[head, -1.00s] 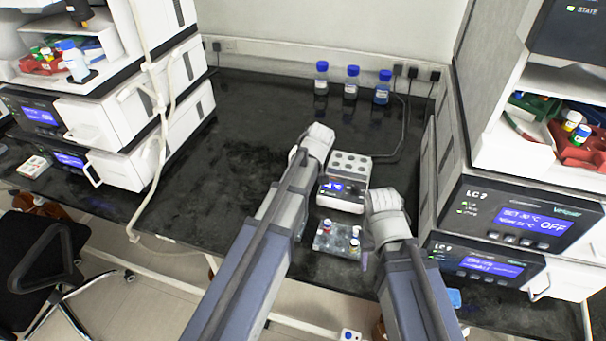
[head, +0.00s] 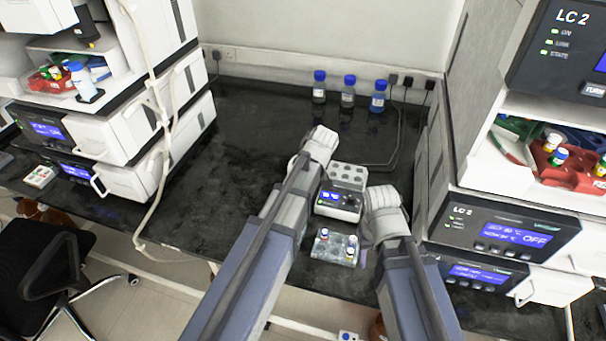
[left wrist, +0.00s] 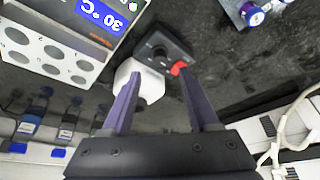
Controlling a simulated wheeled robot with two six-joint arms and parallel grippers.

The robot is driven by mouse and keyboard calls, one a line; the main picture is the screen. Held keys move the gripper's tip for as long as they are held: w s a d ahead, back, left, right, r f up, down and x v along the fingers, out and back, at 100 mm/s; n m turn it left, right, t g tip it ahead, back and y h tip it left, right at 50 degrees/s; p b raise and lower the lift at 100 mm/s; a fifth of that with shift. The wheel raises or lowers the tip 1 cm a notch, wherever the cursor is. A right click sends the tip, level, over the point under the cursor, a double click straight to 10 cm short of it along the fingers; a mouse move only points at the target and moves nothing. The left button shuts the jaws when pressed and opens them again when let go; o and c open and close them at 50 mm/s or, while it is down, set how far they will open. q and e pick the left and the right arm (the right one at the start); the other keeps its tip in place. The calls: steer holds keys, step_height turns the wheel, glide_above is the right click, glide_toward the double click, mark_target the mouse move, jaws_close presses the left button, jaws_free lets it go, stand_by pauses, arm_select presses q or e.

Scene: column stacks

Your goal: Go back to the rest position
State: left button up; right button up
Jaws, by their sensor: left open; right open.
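My left arm comes in from the left in the head view and ends at a grey wrist (head: 320,145) above the bench; its fingers are hidden there. In the left wrist view my left gripper (left wrist: 160,88) is open, with two purple fingers apart and nothing held. A dark box with a knob (left wrist: 160,48) and a white part lie beyond the fingers. My right gripper (head: 364,252) is mostly hidden behind its grey wrist, just right of a clear vial rack (head: 335,250).
A heating block (head: 338,203) with a blue display stands between my wrists. Instrument stacks stand left (head: 135,155) and right (head: 500,225). Blue-capped bottles (head: 348,92) stand at the back wall. The black bench (head: 240,130) is clear left of my left arm.

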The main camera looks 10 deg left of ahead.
arm_select(q)
steer(key=shift+p+v, duration=0.3)
steer(key=shift+v, duration=0.5)
steer(key=s+d+m+g, duration=0.1)
steer(key=s+d+m, duration=0.2)
steer(key=s, duration=0.4)
steer(key=s+d+f+m+g+h, duration=0.1)
steer(key=s+d+m, duration=0.3)
steer(key=s, duration=0.3)
steer(key=s+d+m+g+h, duration=0.1)
steer(key=s+d+m, duration=0.2)
steer(key=s+m, duration=0.2)
steer(key=s, duration=0.2)
steer(key=shift+s+d+f+m+g, duration=0.3)
steer(key=shift+d, duration=0.05)
